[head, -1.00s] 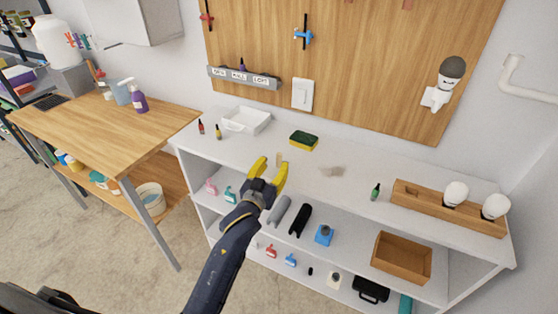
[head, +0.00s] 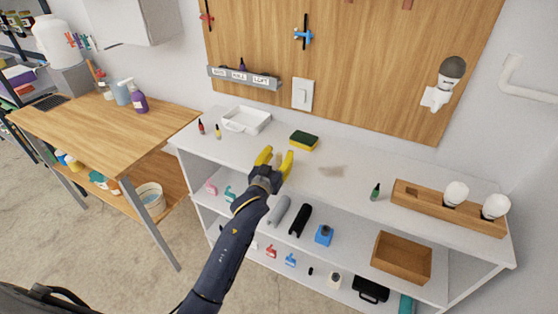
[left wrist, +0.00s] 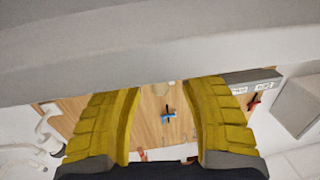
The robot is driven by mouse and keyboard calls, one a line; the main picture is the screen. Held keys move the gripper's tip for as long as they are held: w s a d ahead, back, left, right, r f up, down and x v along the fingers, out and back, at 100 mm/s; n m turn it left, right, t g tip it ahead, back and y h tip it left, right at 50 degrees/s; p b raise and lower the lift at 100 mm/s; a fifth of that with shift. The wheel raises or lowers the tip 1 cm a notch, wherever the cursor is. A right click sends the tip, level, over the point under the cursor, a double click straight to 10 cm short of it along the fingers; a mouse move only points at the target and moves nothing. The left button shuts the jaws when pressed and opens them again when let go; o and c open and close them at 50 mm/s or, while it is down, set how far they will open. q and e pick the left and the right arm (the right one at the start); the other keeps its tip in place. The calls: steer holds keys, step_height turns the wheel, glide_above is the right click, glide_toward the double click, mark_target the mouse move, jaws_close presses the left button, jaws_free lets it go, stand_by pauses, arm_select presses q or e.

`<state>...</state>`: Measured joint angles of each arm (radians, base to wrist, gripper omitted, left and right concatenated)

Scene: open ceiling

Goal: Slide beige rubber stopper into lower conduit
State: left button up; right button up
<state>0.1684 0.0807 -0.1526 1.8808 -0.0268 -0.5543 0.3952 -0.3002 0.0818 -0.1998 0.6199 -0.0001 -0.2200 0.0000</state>
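The beige rubber stopper (head: 277,157) stands on the white shelf top, small and partly hidden by my left gripper. My left gripper (head: 276,156) has its yellow fingers apart, one on each side of the stopper. In the left wrist view the two fingers (left wrist: 162,100) are wide apart, with a small beige shape, likely the stopper (left wrist: 162,89), between them. I cannot tell whether either finger touches it. A white pipe (head: 525,80), possibly the conduit, is on the right wall; which opening is the lower one is unclear. My right gripper is not in view.
A yellow-green sponge (head: 304,141) and a white tray (head: 246,120) are behind the gripper. A green bottle (head: 375,192) and a wooden holder with bulbs (head: 425,201) stand to the right. The shelf top between gripper and green bottle is mostly clear.

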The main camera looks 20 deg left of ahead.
arm_select(q)
jaws_close()
steer(key=shift+r, duration=0.1)
stand_by(0.3)
